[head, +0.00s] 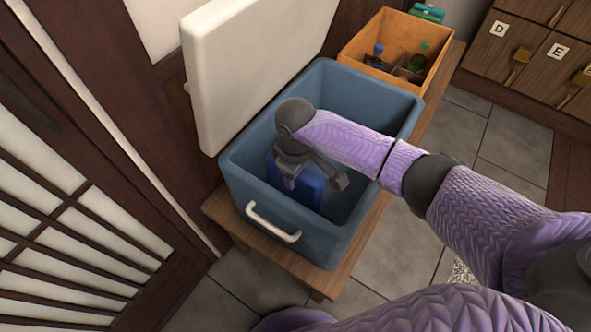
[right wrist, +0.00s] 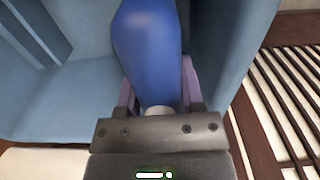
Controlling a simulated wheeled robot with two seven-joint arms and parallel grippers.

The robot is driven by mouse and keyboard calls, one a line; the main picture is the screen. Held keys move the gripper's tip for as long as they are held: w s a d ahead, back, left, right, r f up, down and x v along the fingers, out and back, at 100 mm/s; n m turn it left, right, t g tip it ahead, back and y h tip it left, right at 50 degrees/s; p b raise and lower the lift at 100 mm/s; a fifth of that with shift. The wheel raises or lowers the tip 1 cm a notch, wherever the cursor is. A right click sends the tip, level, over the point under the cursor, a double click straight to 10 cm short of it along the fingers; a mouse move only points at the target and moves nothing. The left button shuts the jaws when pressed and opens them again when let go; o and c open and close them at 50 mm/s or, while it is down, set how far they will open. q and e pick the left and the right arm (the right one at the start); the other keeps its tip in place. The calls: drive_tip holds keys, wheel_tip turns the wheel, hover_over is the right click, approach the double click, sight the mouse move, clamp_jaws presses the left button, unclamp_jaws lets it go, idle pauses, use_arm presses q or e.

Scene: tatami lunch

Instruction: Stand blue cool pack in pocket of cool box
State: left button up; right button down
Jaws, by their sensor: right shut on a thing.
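The blue cool box (head: 240,190) stands open on a low wooden bench, its white lid (head: 255,60) raised at the back left. My right gripper (head: 290,180) reaches down inside the box near its front left wall. It is shut on the blue cool pack (head: 310,189), which is partly hidden by the gripper and arm. In the right wrist view the cool pack (right wrist: 148,50) sits between the two fingers, close to a box wall (right wrist: 225,50). The pocket cannot be clearly made out. My left gripper is not in view.
An orange crate (head: 358,42) with bottles stands on the bench (head: 345,278) behind the box. Wooden drawers (head: 535,50) with letter labels are at the back right. A lattice door (head: 60,200) is at the left. Grey floor tiles (head: 500,135) are clear at the right.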

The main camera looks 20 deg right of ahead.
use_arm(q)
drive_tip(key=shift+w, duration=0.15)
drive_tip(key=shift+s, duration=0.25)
use_arm(e)
drive_tip(key=shift+f, duration=0.15)
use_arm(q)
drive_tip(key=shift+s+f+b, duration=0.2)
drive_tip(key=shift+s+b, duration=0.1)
use_arm(e)
drive_tip(key=shift+f, duration=0.7)
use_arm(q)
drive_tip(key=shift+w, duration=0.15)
